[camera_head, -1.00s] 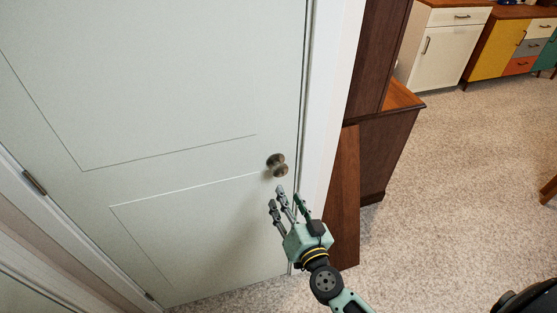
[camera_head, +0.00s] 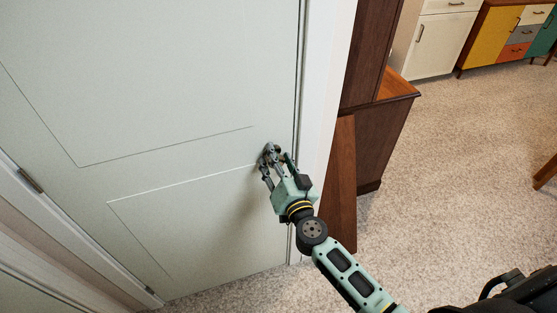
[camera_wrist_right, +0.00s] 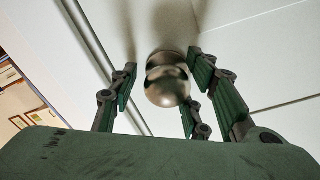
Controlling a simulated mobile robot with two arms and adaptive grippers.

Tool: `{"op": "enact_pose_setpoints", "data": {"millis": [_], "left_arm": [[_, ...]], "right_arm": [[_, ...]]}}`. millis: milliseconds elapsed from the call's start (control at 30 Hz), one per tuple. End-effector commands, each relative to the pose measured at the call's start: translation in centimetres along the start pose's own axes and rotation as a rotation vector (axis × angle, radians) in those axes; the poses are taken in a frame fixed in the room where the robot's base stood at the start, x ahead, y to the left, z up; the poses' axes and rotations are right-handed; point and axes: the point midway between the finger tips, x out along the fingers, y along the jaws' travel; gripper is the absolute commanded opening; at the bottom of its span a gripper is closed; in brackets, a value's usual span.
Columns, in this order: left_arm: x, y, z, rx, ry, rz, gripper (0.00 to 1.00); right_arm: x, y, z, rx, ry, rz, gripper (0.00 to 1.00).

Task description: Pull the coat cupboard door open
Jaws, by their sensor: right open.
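The coat cupboard door (camera_head: 180,120) is pale grey-green and shut in its white frame. Its round metal knob (camera_wrist_right: 167,84) sits near the right edge of the door. In the head view the knob (camera_head: 270,149) is mostly covered by my right gripper (camera_head: 273,158). My right gripper is open, with its fingers around the knob. In the right wrist view the knob lies between the fingers (camera_wrist_right: 170,95), with gaps between it and them, so they do not grip it. My left gripper is not in view.
A dark wooden cabinet (camera_head: 385,140) stands just right of the door frame (camera_head: 322,110), close to my right arm. Hinges (camera_head: 30,180) are on the door's left side. Carpeted floor (camera_head: 450,170) is open to the right. Coloured drawers (camera_head: 510,38) stand at the back.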

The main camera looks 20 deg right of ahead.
Motion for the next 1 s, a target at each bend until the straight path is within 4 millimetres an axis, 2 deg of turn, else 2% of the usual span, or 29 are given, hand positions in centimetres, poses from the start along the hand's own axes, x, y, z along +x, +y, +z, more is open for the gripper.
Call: {"op": "enact_pose_setpoints", "data": {"millis": [67, 567, 867, 1000], "left_arm": [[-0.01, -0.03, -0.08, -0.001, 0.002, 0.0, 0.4], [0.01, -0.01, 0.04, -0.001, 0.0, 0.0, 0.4], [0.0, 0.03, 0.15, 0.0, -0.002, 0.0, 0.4], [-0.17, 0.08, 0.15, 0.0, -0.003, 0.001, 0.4]], "right_arm": [[-0.01, -0.02, 0.0, 0.0, 0.0, 0.0, 0.43], [-0.04, 0.14, -0.01, -0.001, 0.001, 0.003, 0.0], [-0.09, 0.26, 0.0, -0.002, 0.001, 0.006, 0.0], [-0.7, 0.22, 0.03, -0.003, 0.005, 0.016, 0.0]]}}
